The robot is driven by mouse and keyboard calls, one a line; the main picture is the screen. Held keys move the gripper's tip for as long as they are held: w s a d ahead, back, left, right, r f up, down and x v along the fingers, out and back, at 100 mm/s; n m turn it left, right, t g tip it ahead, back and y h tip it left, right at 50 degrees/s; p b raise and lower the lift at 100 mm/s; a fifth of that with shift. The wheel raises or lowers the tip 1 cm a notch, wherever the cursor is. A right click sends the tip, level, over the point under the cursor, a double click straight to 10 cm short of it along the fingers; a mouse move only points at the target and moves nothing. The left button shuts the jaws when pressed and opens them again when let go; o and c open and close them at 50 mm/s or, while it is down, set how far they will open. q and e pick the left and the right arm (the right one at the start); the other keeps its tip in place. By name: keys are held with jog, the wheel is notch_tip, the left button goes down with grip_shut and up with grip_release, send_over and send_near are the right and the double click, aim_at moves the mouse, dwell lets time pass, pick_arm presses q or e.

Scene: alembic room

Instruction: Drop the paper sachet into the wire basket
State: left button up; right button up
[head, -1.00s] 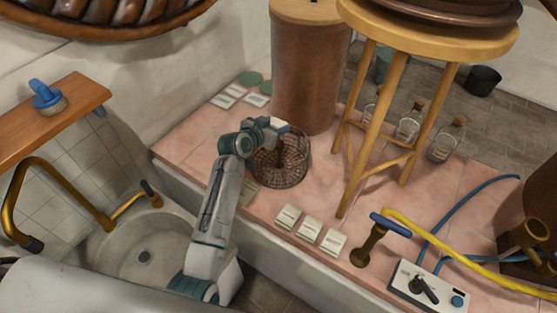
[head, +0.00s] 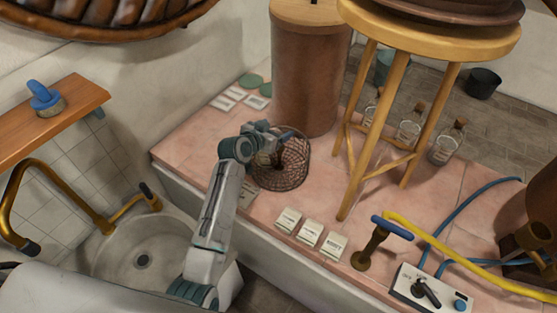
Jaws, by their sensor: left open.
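The wire basket (head: 297,178), a round brown mesh bin, stands on the pink tiled ledge. My left gripper (head: 277,145) is open over the basket's upper left part, its fingers pointing down towards the opening. The gripper covers part of the basket, and I cannot make out a sachet in the jaws or inside the mesh. Three pale paper packets lie in a row at the ledge's front: a left one (head: 288,220), a middle one (head: 310,233) and a right one (head: 333,246). A pale flat piece (head: 247,191) lies left of the basket, partly behind my arm. My right gripper is out of view.
A brown cylinder (head: 305,80) stands behind the basket. A wooden stool (head: 395,85) stands to its right, with corked bottles (head: 410,128) behind its legs. A blue-handled valve (head: 375,242) and hoses are at the right. A sink (head: 140,250) lies at the front left.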

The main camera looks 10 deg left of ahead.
pick_arm(q)
jog(key=shift+s, duration=0.1)
jog(key=v, duration=1)
jog(key=shift+s, duration=0.3)
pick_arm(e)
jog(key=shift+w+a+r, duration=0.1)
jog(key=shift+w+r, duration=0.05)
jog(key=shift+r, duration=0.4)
pick_arm(q)
jog(key=shift+a+r, duration=0.1)
jog(key=shift+a, duration=0.05)
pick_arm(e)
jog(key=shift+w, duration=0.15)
